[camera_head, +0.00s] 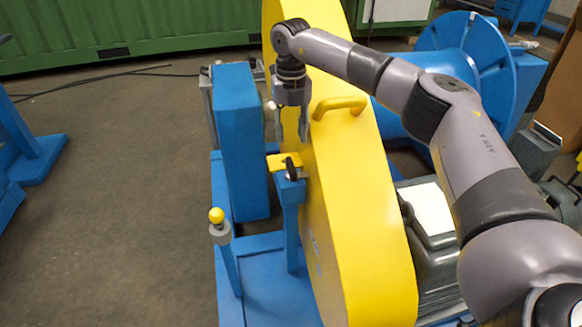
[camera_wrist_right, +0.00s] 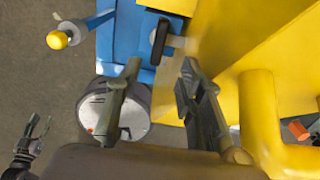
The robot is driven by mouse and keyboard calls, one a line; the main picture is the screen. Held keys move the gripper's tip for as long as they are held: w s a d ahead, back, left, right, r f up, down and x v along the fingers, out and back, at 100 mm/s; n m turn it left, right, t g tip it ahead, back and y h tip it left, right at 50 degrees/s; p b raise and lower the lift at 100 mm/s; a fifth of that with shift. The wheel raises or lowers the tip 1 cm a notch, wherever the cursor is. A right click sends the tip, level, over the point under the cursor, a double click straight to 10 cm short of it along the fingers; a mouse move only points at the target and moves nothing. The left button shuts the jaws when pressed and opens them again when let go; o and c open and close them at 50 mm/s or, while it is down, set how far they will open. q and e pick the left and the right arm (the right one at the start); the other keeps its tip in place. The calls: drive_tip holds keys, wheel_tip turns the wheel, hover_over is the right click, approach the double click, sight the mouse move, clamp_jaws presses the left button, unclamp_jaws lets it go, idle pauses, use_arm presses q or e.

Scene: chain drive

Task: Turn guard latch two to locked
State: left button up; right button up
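The yellow guard (camera_head: 345,215) stands upright across the middle of the head view. A latch with a black handle (camera_head: 291,168) and a yellow tab (camera_head: 277,161) sits on a blue post beside the guard; no number on it is readable. In the right wrist view, the black handle (camera_wrist_right: 159,42) lies just beyond my fingertips. My right gripper (camera_head: 290,130) points down above this latch, open and empty, and its parted fingers also show in the wrist view (camera_wrist_right: 162,66). My left gripper (camera_wrist_right: 40,120) shows small at the wrist view's left edge, its fingers apart.
A yellow handle (camera_head: 340,104) projects from the guard close to my right gripper. A yellow-knobbed lever (camera_head: 217,216) stands at the front left. A blue upright block (camera_head: 240,140) is left of the latch. The floor (camera_head: 110,200) at left is open.

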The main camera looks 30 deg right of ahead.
sight(291, 164)
wheel_tip(291, 164, down, 6)
drive_tip(key=shift+f+b, duration=0.1)
drive_tip(key=shift+b, duration=0.35)
use_arm(q)
drive_tip(key=shift+s+a+r+b, duration=0.1)
drive_tip(key=shift+s+r+b, duration=0.3)
drive_tip(key=shift+r, duration=0.3)
use_arm(e)
drive_tip(key=shift+f, duration=2.4)
drive_tip(key=shift+c, duration=0.4)
clamp_jaws()
drive_tip(key=shift+r+n+p, duration=0.2)
drive_tip(key=shift+n+p, duration=0.2)
drive_tip(key=shift+p, duration=0.2)
drive_tip(key=shift+f+n, duration=0.15)
drive_tip(key=shift+n, duration=0.25)
use_arm(q)
drive_tip(key=shift+w+r, duration=0.15)
drive_tip(key=shift+r, duration=0.1)
use_arm(e)
drive_tip(key=shift+o, duration=0.4)
unclamp_jaws()
